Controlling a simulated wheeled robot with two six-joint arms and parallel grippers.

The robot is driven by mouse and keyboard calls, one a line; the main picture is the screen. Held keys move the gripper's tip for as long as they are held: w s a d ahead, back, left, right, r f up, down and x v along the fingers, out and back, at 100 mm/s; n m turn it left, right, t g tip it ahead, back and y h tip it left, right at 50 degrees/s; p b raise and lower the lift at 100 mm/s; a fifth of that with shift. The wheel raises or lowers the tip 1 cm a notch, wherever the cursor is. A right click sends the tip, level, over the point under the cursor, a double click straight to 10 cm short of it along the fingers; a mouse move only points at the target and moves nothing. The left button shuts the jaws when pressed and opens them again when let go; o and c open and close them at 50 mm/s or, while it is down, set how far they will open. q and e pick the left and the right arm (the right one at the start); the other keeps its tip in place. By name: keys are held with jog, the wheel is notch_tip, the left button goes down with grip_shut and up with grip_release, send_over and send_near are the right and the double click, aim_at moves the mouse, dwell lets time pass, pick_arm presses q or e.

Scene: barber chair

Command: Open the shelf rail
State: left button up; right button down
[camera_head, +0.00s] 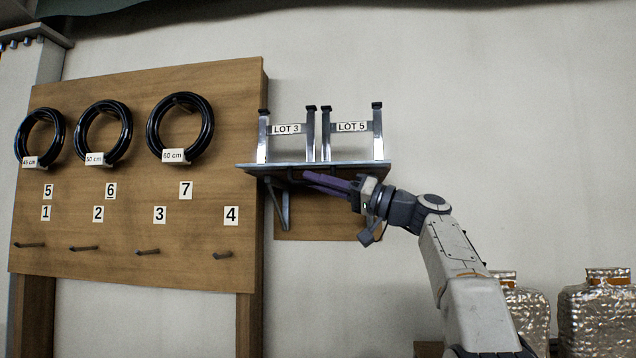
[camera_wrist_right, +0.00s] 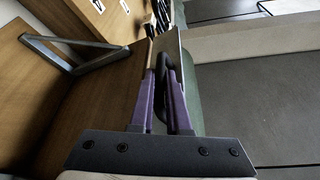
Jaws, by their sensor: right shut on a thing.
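The shelf (camera_head: 262,168) is a thin grey-blue board on the wall, held by a metal bracket. The shelf rail, a dark curved bar (camera_wrist_right: 161,60) in the right wrist view, is at its front edge and mostly hidden by my fingers. My right gripper (camera_head: 308,177) reaches in from the right, just below the shelf's front edge. Its purple fingers are shut on the dark bar, and the right wrist view shows their tips (camera_wrist_right: 160,76) around it. My left gripper is in neither view.
Two metal racks labelled LOT 3 (camera_head: 286,129) and LOT 5 (camera_head: 351,127) stand on the shelf. A wooden board (camera_head: 130,200) with pegs and black coils (camera_head: 181,125) is at left. Foil-wrapped containers (camera_head: 597,318) stand at lower right. Wall above right is bare.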

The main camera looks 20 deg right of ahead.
jog(key=shift+t, duration=0.3)
jog(key=c, duration=1.2)
grip_release()
jog(key=shift+d, duration=0.1)
jog(key=shift+o, duration=0.2)
jog(key=shift+s+d+f+b, duration=0.2)
jog(key=shift+d+f+b, duration=0.05)
jog(key=shift+d+b, duration=0.05)
jog(key=b+v, duration=0.3)
jog(key=v, duration=0.6)
jog(key=shift+s+d+b, duration=0.15)
jog(key=shift+d+b, duration=0.15)
jog(key=shift+d, duration=0.05)
jog(key=shift+r, duration=0.15)
